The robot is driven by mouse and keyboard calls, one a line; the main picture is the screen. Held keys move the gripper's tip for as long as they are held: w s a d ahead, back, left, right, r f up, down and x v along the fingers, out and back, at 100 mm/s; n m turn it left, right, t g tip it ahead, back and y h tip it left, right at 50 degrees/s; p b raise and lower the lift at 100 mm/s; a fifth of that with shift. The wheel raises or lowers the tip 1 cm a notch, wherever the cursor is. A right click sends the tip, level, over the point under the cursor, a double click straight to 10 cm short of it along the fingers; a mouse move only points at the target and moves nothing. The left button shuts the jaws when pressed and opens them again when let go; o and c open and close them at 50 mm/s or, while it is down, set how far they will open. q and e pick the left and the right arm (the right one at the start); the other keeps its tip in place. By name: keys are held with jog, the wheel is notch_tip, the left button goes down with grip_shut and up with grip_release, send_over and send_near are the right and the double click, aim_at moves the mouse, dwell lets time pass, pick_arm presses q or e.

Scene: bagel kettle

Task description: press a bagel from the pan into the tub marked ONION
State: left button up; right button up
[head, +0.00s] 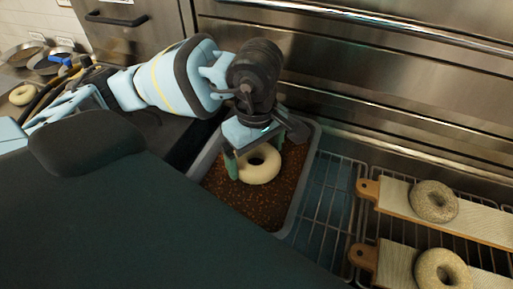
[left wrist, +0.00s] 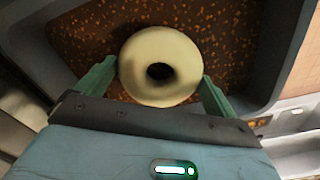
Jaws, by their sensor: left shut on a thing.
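A plain pale bagel (head: 259,165) is in the grey tub (head: 306,172), over a layer of brown flakes (head: 243,201). My left gripper (head: 250,163) reaches down into the tub and is shut on the bagel, one green finger on each side. In the left wrist view the bagel (left wrist: 160,66) sits between the two fingers (left wrist: 155,85), with flakes around it. I cannot tell whether its underside touches the flakes. No ONION marking is readable. At the far left, another plain bagel (head: 23,94) lies near the pans. My right gripper is not in view.
Right of the tub is a wire rack (head: 328,198). Two boards (head: 483,222) there each carry a seeded bagel (head: 434,201), (head: 442,270). Steel oven fronts (head: 400,75) stand close behind.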

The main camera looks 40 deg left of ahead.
pick_arm(q)
jog(key=shift+f, duration=0.2)
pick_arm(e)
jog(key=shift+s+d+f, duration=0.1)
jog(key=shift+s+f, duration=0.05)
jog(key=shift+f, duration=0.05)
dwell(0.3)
pick_arm(q)
jog(key=shift+f, duration=0.2)
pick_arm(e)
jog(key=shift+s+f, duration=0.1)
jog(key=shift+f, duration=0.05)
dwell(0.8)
pick_arm(q)
notch_tip(320, 180, up, 10)
jog(key=p, duration=0.3)
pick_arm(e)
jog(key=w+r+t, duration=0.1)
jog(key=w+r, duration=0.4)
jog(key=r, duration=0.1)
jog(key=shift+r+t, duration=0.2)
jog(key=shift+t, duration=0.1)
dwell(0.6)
